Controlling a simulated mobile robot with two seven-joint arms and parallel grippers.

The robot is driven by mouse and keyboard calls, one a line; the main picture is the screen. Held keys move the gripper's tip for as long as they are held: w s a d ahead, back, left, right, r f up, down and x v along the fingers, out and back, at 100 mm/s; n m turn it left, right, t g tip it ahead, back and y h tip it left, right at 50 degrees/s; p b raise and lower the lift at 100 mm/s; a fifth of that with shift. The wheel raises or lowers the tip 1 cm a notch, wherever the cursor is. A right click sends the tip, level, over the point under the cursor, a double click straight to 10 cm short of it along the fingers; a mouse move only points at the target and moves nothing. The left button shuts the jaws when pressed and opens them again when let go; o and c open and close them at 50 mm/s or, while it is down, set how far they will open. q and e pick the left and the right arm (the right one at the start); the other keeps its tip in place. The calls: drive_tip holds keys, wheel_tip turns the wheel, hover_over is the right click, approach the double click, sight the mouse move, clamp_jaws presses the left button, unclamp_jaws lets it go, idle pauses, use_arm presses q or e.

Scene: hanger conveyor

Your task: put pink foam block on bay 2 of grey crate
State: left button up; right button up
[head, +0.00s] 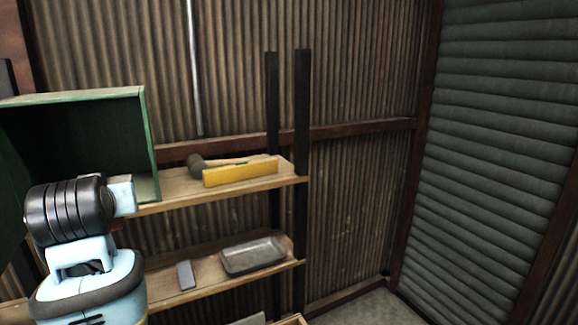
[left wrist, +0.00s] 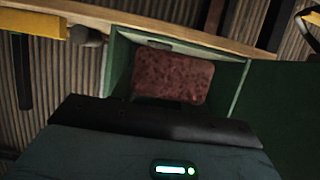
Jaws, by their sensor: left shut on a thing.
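The pink foam block (left wrist: 172,77), speckled and reddish in this light, shows in the left wrist view just beyond the dark palm edge. My left gripper (left wrist: 171,99) is shut on it; the fingers are mostly hidden or too dark to make out. The green box stands behind the block in that view; I cannot tell whether the block is inside it. In the head view my left arm is at the lower left, and neither the block nor the left gripper's fingers can be made out. A grey crate with bays is not in view. My right gripper is not in view.
That shelf holds a mallet (head: 196,162) and a yellow item (head: 240,172). The lower shelf holds a grey metal tray (head: 252,256) and a small grey block (head: 186,275).

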use_arm(q)
drive_tip(key=s+d+f+m+h, duration=0.1)
drive_tip(key=d+f+m+h, duration=0.1)
drive_tip(key=d+f, duration=0.2)
drive_tip(key=s+d+f+m+t+h, duration=0.1)
drive_tip(key=d+f, duration=0.3)
drive_tip(key=f, duration=0.6)
drive_tip(key=s+d+f+m+h, duration=0.1)
drive_tip(key=d+f+m+h, duration=0.1)
drive_tip(key=f, duration=0.6)
drive_tip(key=shift+s+d+m+t+h, duration=0.35)
drive_tip(key=shift+d+h, duration=0.25)
drive_tip(key=shift+d, duration=0.4)
drive_tip(key=shift+f, duration=0.1)
